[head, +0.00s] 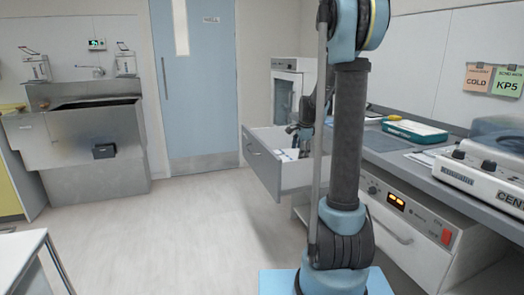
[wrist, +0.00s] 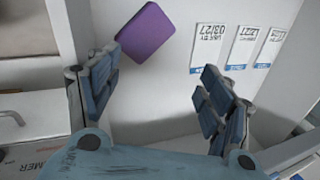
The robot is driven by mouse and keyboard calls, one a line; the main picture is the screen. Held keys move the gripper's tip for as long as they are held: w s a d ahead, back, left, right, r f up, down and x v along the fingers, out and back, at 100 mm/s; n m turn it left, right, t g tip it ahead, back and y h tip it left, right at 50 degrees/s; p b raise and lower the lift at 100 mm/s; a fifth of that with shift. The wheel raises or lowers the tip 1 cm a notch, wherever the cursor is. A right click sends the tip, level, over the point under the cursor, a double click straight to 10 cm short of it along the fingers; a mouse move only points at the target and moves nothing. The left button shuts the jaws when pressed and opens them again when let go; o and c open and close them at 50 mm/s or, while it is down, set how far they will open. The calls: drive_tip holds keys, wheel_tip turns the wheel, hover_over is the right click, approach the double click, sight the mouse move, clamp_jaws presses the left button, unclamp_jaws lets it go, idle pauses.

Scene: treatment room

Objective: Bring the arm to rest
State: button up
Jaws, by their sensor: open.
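My arm rises at the front of the head view, and its far end reaches to an open drawer (head: 262,166) under the counter. My gripper (wrist: 160,74) is open in the wrist view, with nothing between its fingers. It also shows small and partly hidden behind my arm in the head view (head: 293,130), over the drawer. A purple block-like item (wrist: 145,33) lies beyond the left finger on the white surface, apart from the fingers as far as I can tell. Labels with dates (wrist: 207,48) stand to the right of it.
The counter (head: 385,143) runs along the right, with a teal-and-white case (head: 415,131) and a centrifuge-like machine (head: 485,165) on it. A unit with a lit display (head: 398,203) sits below. A blue door (head: 200,90) is at the back. The floor (head: 180,225) left of me is clear.

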drive_tip(key=s+d+r+n+h, duration=0.1)
drive_tip(key=s+r+n, duration=0.25)
drive_tip(key=s, duration=0.65)
drive_tip(key=s+r+n, duration=0.2)
drive_tip(key=s+n, duration=0.3)
drive_tip(key=s, duration=0.6)
drive_tip(key=s+f+n, duration=0.4)
drive_tip(key=s+f, duration=0.1)
drive_tip(key=s, duration=0.6)
drive_tip(key=s+a+f+n+g, duration=0.1)
drive_tip(key=s+f+n, duration=0.3)
drive_tip(key=s, duration=0.6)
drive_tip(key=shift+s+f, duration=0.4)
drive_tip(key=shift+f, duration=0.4)
drive_tip(key=shift+w, duration=0.1)
